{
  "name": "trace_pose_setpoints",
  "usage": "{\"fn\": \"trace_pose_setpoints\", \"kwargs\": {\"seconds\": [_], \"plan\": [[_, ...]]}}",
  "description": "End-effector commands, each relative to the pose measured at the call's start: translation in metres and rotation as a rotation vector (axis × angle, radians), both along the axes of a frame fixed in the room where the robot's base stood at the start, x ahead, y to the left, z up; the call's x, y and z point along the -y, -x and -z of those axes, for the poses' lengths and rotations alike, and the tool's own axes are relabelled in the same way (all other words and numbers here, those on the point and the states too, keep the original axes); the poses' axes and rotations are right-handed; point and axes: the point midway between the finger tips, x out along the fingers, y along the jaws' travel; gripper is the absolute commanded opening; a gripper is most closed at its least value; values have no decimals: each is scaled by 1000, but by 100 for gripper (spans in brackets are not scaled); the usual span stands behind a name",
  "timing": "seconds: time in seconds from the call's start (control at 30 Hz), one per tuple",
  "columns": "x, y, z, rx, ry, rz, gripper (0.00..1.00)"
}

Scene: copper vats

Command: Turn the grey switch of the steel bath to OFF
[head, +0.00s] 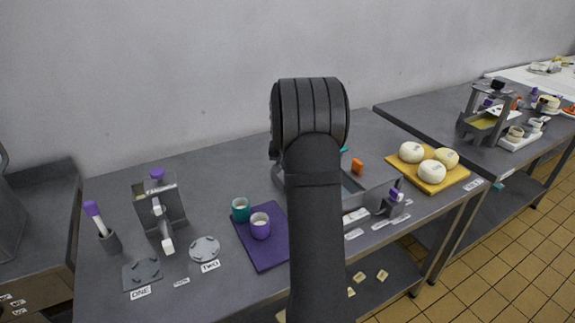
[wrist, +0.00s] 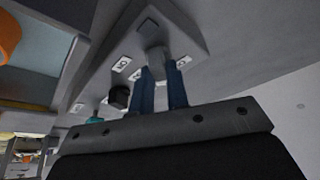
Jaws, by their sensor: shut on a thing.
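The steel bath (head: 373,203) stands on the grey bench in the head view, its left part hidden behind my arm. In the wrist view its rim and wall (wrist: 88,50) run along the left, beside a grey panel (wrist: 185,30). On the panel is the grey switch (wrist: 155,55), a round knob between small white labels whose lettering I cannot read clearly. My gripper (wrist: 162,72) has its two blue fingers on either side of the switch and is shut on it. My gripper is hidden behind my arm in the head view. Which way the switch points is unclear.
A black knob (wrist: 119,97) and a teal part (wrist: 95,119) are close left of my fingers. An orange thing (head: 357,166) is at the bath. A purple mat (head: 264,250) with cups and a yellow board (head: 455,178) with pale rounds flank it.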

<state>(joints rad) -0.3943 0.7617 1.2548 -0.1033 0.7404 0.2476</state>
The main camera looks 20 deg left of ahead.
Motion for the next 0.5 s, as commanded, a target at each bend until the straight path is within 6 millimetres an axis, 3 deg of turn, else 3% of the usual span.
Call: {"fn": "trace_pose_setpoints", "kwargs": {"seconds": [0.5], "plan": [[3, -2, -1, 2, -1, -428, 0]]}}
